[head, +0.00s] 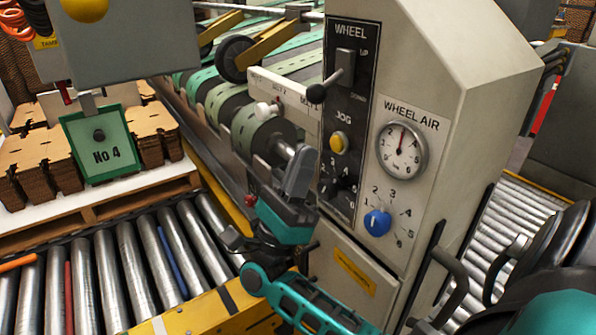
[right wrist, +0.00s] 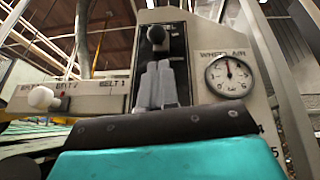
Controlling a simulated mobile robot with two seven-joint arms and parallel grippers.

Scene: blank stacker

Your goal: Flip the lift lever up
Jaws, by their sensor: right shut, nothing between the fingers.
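The lever with a black knob (head: 315,93) sticks out of a slot under the word WHEEL, between the labels UP and DOWN. Its rod slopes down and outward from the slot in the head view. My right gripper (head: 297,168) is below the knob, in front of the panel, its grey fingers together and empty. In the right wrist view the knob (right wrist: 156,34) shows just above the closed fingertips (right wrist: 160,68). I cannot tell whether they touch it. My left gripper is not in view.
The control box (head: 465,100) carries a yellow jog button (head: 339,143), an air gauge (head: 403,150) and a blue dial (head: 377,222). A white knob (head: 262,107) sticks out at the left. Steel rollers (head: 120,270) and a pallet of brown blanks (head: 40,165) lie further left.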

